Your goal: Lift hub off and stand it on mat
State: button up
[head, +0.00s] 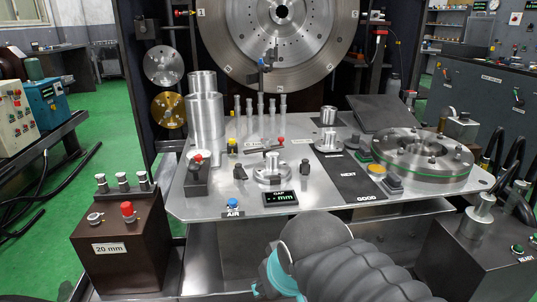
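A silver hub-like part (272,168), a short stub on a round flanged base, sits on the metal table behind a small black display reading "GAP" and "mm". A dark mat (362,188) labelled "GOOD" lies to its right. The front part of the mat is bare. A similar flanged silver part (328,142) stands upright at the mat's back end, with a silver cylinder behind it. My arm reaches in from the bottom edge, in front of the table. My gripper's fingertips do not show.
A wide metal disc (423,158) with a green band lies at the table's right. A red-knobbed lever block (197,174) is at the left. A yellow button (377,169) sits beside the mat.

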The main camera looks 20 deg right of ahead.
aim_at(357, 186)
jog(key=u, duration=0.05)
jog(key=k, duration=1.15)
jog(key=z, duration=0.95)
jog(key=i, duration=1.15)
jog(key=u, duration=0.55)
